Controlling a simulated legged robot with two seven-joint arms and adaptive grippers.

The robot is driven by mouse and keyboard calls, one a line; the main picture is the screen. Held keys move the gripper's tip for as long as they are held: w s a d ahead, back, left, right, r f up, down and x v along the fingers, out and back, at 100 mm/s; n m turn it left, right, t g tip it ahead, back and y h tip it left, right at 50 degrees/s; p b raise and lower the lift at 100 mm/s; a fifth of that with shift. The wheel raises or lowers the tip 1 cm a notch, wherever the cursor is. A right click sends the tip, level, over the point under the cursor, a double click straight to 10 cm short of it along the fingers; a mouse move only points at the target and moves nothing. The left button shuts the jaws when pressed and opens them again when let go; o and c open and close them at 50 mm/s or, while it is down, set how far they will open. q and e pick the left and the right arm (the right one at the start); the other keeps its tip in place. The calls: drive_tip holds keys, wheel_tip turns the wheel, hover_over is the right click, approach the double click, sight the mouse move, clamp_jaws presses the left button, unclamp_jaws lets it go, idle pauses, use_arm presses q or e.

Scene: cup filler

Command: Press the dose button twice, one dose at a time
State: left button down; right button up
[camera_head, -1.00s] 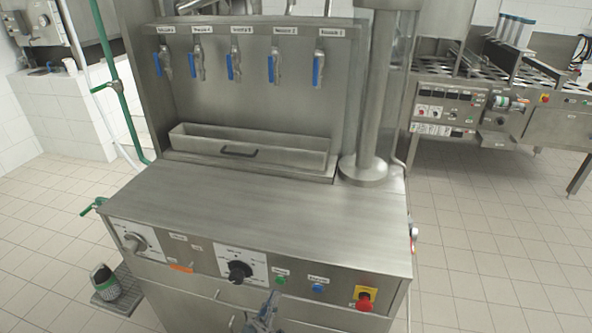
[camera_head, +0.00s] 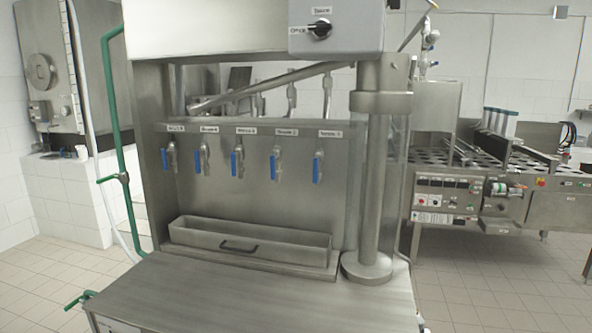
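The steel filling machine (camera_head: 270,292) stands in front of me. Its front control panel, with the buttons and knobs, is below the picture now, so I cannot see the dose button. Several nozzles with blue levers (camera_head: 238,163) hang in a row on the back panel, above a steel drip tray (camera_head: 247,241) with a dark handle. A grey box (camera_head: 336,24) with a black rotary switch (camera_head: 320,29) sits at the top. Neither of my grippers shows in this view.
A thick steel column (camera_head: 369,190) rises at the machine's right. A green pipe (camera_head: 117,130) runs up its left side. The steel top in front of the tray is bare. Another machine (camera_head: 480,190) stands at the right, with open tiled floor before it.

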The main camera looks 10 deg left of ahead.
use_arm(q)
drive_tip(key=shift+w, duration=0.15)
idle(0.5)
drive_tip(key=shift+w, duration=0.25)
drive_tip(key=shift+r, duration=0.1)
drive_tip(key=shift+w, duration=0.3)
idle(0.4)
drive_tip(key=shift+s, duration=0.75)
